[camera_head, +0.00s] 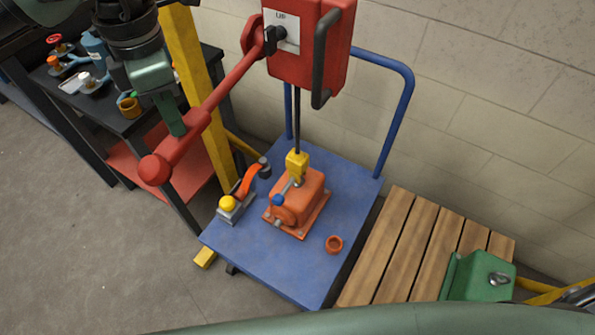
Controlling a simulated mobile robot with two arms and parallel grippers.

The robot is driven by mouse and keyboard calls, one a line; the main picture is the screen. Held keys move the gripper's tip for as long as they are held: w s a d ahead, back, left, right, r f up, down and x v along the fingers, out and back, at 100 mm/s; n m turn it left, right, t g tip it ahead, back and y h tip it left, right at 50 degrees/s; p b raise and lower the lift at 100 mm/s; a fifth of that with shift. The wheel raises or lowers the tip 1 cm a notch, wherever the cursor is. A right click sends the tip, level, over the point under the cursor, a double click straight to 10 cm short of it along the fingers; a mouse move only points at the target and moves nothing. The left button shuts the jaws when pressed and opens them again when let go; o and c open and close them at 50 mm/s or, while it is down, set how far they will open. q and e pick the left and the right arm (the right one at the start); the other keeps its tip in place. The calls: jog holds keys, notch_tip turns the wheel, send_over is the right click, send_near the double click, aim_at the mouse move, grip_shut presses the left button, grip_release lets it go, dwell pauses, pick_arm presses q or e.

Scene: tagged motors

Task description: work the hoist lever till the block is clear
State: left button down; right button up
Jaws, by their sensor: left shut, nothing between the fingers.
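The red hoist (310,50) hangs at the top centre, with a dial and label on its face. Its long red lever (207,103) slants down to the left and ends in a round knob (154,170). My left gripper (177,130) is shut with nothing held. Its green fingertips are at the lever's lower part, just above the knob; contact is unclear. Two dark lines run from the hoist to a yellow hook block (297,163) over the orange motor block (297,195). The block appears to rest on the blue cart (270,262). My right gripper does not show.
A yellow post (187,75) stands behind the lever. A dark bench (125,125) with small parts is at the left. A wooden pallet (400,250) bears a green block (480,275) at the right.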

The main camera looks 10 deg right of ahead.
aim_at(188, 138)
pick_arm(q)
jog(key=shift+f+b, duration=0.45)
jog(key=shift+f, duration=0.4)
jog(key=shift+w+d+f+b, duration=0.15)
jog(key=shift+w+f+b, duration=0.05)
jog(key=shift+f+b, duration=0.7)
jog(key=shift+w+d+f+b, duration=0.15)
jog(key=shift+f+b, duration=0.55)
jog(key=shift+f, duration=0.3)
notch_tip(188, 138, up, 17)
jog(key=p, duration=1)
jog(key=shift+r+p, duration=0.15)
jog(key=shift+p, duration=0.2)
jog(key=shift+f, duration=0.2)
jog(key=shift+f+b, duration=0.95)
jog(key=shift+f, duration=0.1)
